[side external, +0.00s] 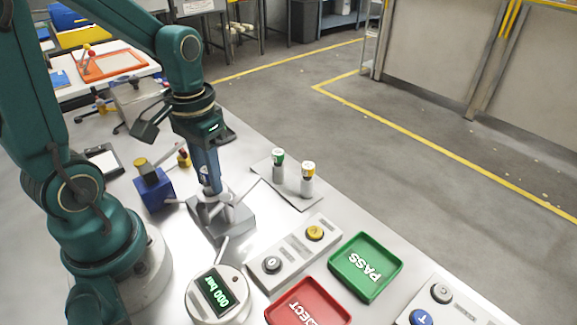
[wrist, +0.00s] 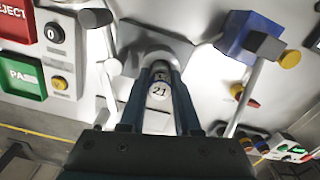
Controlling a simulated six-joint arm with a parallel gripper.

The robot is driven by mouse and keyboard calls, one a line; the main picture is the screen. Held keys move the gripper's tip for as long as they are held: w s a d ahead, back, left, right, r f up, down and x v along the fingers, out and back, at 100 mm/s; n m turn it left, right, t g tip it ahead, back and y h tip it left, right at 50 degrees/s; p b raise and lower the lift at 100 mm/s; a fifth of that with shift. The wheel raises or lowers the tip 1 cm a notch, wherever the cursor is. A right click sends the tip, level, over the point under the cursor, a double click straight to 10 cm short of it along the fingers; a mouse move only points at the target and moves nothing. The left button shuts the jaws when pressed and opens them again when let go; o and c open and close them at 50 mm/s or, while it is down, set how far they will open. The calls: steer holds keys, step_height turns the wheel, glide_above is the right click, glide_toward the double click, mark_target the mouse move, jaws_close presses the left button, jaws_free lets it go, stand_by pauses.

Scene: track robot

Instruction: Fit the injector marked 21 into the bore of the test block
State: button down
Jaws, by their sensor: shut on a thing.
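The injector (wrist: 158,91) marked 21 has a white round top. In the wrist view it stands between the two blue fingers of my gripper (wrist: 160,78), which is shut on it. In the side view my gripper (side external: 210,188) points down over the grey test block (side external: 237,228), low and close to it. The test block (wrist: 181,48) also shows behind the injector in the wrist view. The bore and the injector's lower end are hidden, so I cannot tell how deep the injector sits.
A blue block (side external: 153,192) stands left of the test block. A pressure gauge (side external: 217,294), button box (side external: 293,258), green PASS tray (side external: 365,267) and red REJECT tray (side external: 308,305) are nearer.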

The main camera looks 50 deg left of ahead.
steer(key=shift+f, duration=0.1)
steer(key=c, duration=0.6)
jaws_free()
step_height(320, 180, up, 12)
steer(key=d+f+m+t, duration=0.1)
steer(key=d+t, duration=0.1)
steer(key=s+d+t, duration=0.1)
steer(key=d, duration=0.1)
steer(key=s+d+f+m+t, duration=0.1)
steer(key=d+t, duration=0.1)
steer(key=shift+s+f+m+t, duration=0.15)
steer(key=shift+f+m+t, duration=0.15)
steer(key=shift+f, duration=0.05)
